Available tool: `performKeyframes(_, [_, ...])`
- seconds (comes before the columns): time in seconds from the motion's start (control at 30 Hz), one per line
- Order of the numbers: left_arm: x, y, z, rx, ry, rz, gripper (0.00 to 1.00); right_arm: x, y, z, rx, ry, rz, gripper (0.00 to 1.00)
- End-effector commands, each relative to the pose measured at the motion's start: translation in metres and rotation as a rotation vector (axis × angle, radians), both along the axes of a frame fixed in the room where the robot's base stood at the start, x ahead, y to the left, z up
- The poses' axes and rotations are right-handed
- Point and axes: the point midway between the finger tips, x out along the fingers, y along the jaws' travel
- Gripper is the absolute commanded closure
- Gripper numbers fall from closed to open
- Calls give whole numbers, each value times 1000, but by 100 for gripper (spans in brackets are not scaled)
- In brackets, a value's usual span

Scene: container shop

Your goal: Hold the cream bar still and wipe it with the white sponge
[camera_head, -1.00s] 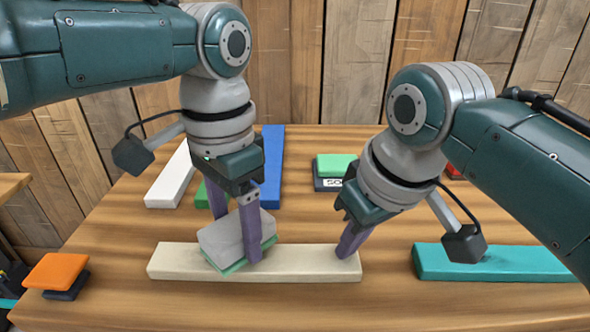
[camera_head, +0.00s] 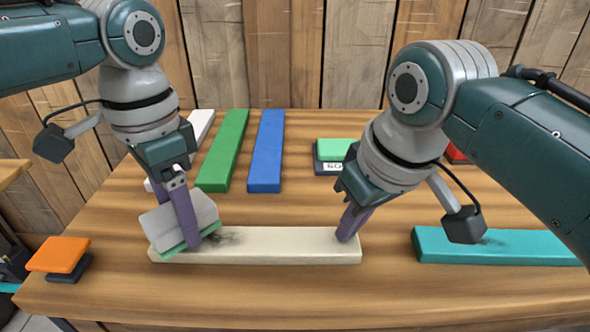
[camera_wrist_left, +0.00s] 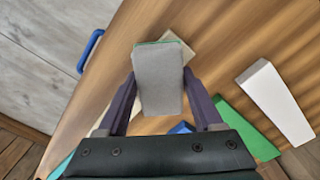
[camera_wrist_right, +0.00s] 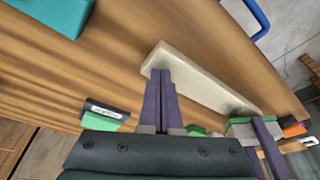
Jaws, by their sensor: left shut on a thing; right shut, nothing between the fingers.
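The cream bar (camera_head: 285,246) lies flat across the front of the table. A dark smudge shows on it just right of the sponge. My left gripper (camera_head: 190,232) is shut on the white sponge (camera_head: 165,227), which has a green underside and sits tilted on the bar's left end. The sponge fills the middle of the left wrist view (camera_wrist_left: 158,82). My right gripper (camera_head: 348,235) is shut and empty, its fingertips at the bar's right end. In the right wrist view the fingertips (camera_wrist_right: 160,75) meet the near end of the cream bar (camera_wrist_right: 205,80).
A teal bar (camera_head: 500,248) with a dark smudge lies to the right. Green (camera_head: 222,150), blue (camera_head: 266,150) and white bars lie behind. An orange-topped sponge (camera_head: 58,254) is at the left edge, and a green-topped one (camera_head: 333,150) is at the back.

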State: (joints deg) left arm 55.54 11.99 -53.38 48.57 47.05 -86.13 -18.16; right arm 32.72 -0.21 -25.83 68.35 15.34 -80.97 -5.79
Motion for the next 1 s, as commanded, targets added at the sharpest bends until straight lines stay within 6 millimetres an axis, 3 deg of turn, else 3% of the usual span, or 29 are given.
performKeyframes(0.27, [0,0,-4,-2,-1,0,77,-3,-3,-6,-8,12,-3,100])
performKeyframes(0.6, [0,-30,-6,-1,0,0,77,-3,-3,-6,-8,12,-3,100])
performKeyframes(1.0, [0,-53,-8,-1,0,-1,77,-3,-3,-6,-9,13,-3,100])
